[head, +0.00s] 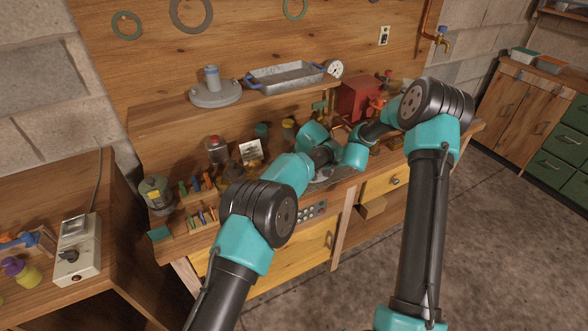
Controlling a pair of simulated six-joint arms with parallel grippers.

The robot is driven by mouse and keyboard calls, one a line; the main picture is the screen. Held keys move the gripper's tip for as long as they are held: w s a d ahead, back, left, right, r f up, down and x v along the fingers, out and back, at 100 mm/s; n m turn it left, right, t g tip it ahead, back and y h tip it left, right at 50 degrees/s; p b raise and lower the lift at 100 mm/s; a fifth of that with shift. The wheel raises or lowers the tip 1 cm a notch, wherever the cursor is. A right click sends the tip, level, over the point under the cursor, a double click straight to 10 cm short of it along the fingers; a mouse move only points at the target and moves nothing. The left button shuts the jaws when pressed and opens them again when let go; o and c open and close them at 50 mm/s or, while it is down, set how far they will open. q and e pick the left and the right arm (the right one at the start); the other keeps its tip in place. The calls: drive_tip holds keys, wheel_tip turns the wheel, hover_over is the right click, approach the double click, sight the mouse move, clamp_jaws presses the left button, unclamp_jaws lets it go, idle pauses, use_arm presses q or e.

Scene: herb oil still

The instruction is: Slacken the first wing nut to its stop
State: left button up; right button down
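I cannot make out the wing nuts in the head view; the middle of the bench is largely covered by my two arms. Part of a round grey metal piece (343,174) shows under the arm links, and I cannot tell whether a wing nut sits on it. My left arm reaches in from the lower left and my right arm from the lower right, and their wrists come close together over the bench. The fingertips of both grippers are hidden or too small to tell, so I cannot see what they touch.
A grey flanged lid (215,94) and a metal tray with blue handles (285,77) stand on the upper shelf. A red box (357,98) is behind the wrists. A lantern (156,194) and small coloured bottles (196,184) stand left. A control box (78,250) is on the left table.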

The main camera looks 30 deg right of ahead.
use_arm(q)
drive_tip(key=o, duration=1)
drive_tip(key=shift+w+a+f, duration=0.15)
drive_tip(key=shift+w+f, duration=0.1)
drive_tip(key=shift+w, duration=0.25)
drive_tip(key=shift+r, duration=0.1)
drive_tip(key=v, duration=0.8)
drive_tip(key=shift+s+r, duration=0.25)
drive_tip(key=shift+s, duration=0.2)
drive_tip(key=shift+f, duration=0.1)
